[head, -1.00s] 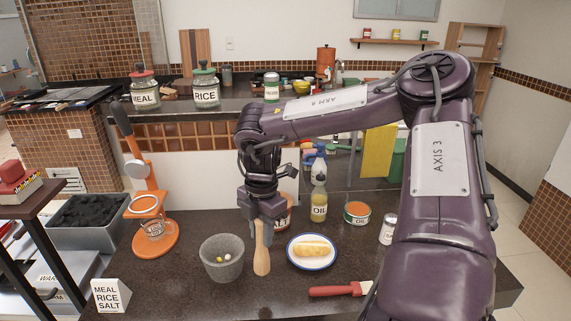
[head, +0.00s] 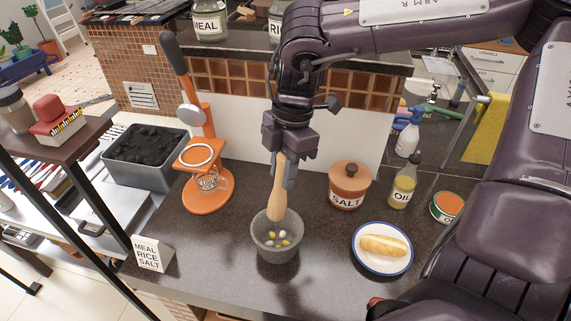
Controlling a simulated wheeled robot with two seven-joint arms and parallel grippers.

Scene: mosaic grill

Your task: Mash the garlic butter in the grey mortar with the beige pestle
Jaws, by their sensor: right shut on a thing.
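The grey mortar (head: 276,250) stands on the dark counter, with several small yellow and whitish pieces (head: 284,242) inside it. The beige pestle (head: 278,194) is upright, slightly tilted, with its thick lower end at the far rim of the mortar. Whether it touches the contents I cannot tell. My right gripper (head: 286,160) is shut on the top of the pestle, above the mortar. My left gripper is not in view.
A plate (head: 361,261) with a bread roll (head: 384,246) lies right of the mortar. A salt jar (head: 348,188) and an oil bottle (head: 402,190) stand behind it. An orange stand (head: 207,193) and a label card (head: 152,254) are at the left.

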